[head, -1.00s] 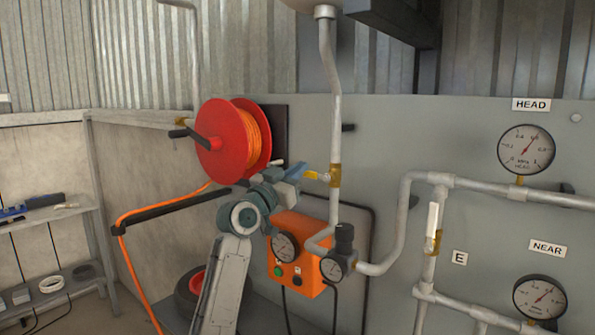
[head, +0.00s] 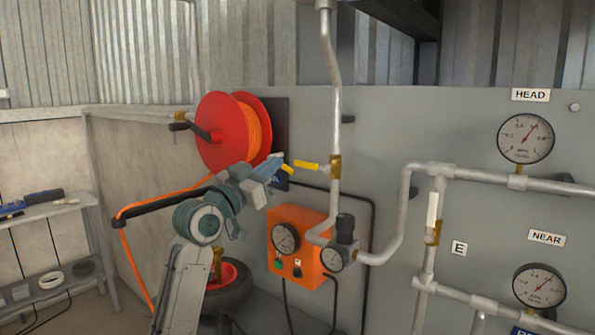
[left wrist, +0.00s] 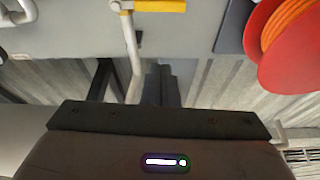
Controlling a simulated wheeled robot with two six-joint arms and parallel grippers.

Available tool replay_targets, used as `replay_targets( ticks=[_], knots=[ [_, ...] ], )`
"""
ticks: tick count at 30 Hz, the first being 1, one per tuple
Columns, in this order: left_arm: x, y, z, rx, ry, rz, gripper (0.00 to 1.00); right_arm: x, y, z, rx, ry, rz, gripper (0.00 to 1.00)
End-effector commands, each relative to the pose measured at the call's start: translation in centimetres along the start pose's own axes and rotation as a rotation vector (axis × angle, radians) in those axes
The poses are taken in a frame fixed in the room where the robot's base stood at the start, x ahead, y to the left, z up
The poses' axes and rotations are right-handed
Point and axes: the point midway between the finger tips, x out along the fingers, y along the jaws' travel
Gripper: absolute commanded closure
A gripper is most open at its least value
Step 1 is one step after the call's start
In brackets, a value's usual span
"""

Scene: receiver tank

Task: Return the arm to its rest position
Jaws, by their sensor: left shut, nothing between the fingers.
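My left arm (head: 205,215) rises from the bottom of the head view and bends toward the wall panel. My left gripper (head: 286,169) is shut and empty. My right gripper is in neither view.
A red hose reel (head: 222,135) with orange hose is mounted behind my left arm. An orange box with a gauge (head: 297,245) hangs below the gripper. Grey pipes and gauges (head: 525,137) fill the panel at right. A shelf (head: 50,210) stands at far left.

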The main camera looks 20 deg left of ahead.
Motion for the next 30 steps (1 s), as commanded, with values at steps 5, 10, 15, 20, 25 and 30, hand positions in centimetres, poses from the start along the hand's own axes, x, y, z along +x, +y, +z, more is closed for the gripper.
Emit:
replay_targets(
  ticks=[5,10,15,20,25,30],
  knots=[
    [-0.5,0.2,1.1,-0.003,-0.023,-0.002,1.0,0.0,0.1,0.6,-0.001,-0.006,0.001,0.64],
    [-3.3,1.7,8.5,-0.016,-0.176,-0.017,1.0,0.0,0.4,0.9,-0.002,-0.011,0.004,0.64],
    [-9.3,4.3,18.7,-0.038,-0.417,-0.048,1.0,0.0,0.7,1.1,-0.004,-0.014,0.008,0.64],
    [-16.6,7.0,26.5,-0.061,-0.643,-0.083,1.0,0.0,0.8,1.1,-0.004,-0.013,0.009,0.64],
    [-25.7,10.0,32.7,-0.087,-0.883,-0.126,1.0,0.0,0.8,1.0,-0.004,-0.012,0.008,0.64],
    [-35.5,13.0,36.6,-0.111,-1.123,-0.179,1.0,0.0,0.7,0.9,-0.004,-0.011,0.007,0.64]
  ],
)
